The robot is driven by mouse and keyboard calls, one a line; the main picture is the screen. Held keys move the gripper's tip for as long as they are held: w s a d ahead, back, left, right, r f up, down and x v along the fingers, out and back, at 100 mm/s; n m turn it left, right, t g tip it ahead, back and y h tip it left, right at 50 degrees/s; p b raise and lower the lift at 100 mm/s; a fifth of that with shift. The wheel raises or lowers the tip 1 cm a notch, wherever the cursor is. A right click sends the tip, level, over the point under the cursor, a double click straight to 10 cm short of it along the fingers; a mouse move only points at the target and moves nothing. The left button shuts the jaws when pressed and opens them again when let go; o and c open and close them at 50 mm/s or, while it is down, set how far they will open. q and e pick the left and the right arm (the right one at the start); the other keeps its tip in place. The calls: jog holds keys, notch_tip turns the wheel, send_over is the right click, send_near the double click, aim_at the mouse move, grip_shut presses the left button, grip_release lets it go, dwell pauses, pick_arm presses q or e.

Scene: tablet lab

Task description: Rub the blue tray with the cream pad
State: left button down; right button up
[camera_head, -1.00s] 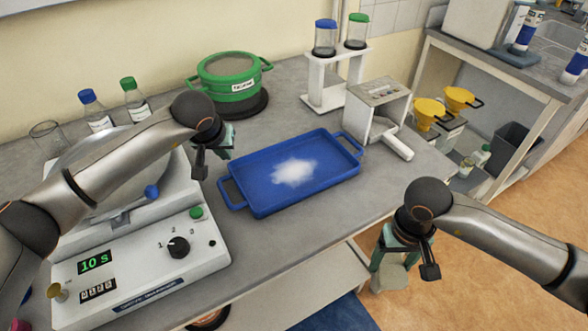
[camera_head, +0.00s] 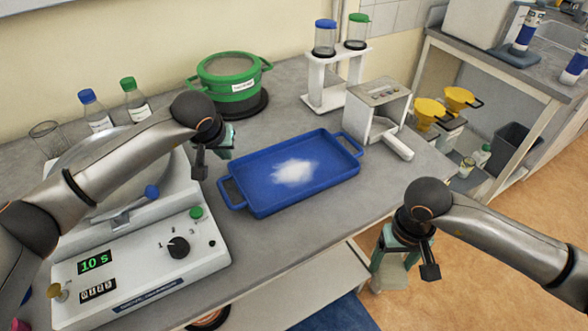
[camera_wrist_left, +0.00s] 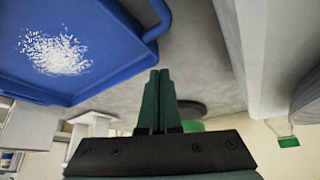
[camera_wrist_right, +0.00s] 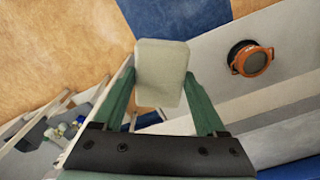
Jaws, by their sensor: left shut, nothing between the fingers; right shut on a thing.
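The blue tray (camera_head: 250,203) lies on the grey bench with a patch of white powder (camera_head: 293,172) in its middle. It also shows in the left wrist view (camera_wrist_left: 110,40). The cream pad (camera_wrist_right: 162,72) is between the fingers of my right gripper (camera_wrist_right: 165,100), which is shut on it. In the head view the right gripper (camera_head: 392,272) hangs beyond the bench's front edge, right of and below the tray, with the pad (camera_head: 390,275) partly hidden. My left gripper (camera_head: 215,165) is shut and empty, just left of the tray and above the bench.
A machine with a dial and green display (camera_head: 150,262) stands at the left. A green pot (camera_head: 228,85) is behind the tray. A white stand with jars (camera_head: 333,75) and a white boxy device (camera_head: 378,108) stand at the back right. Shelves (camera_head: 480,100) are further right.

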pick_arm(q)
jog(key=shift+f+b, duration=0.5)
jog(key=shift+f, duration=0.05)
pick_arm(e)
jog(key=shift+f, duration=0.5)
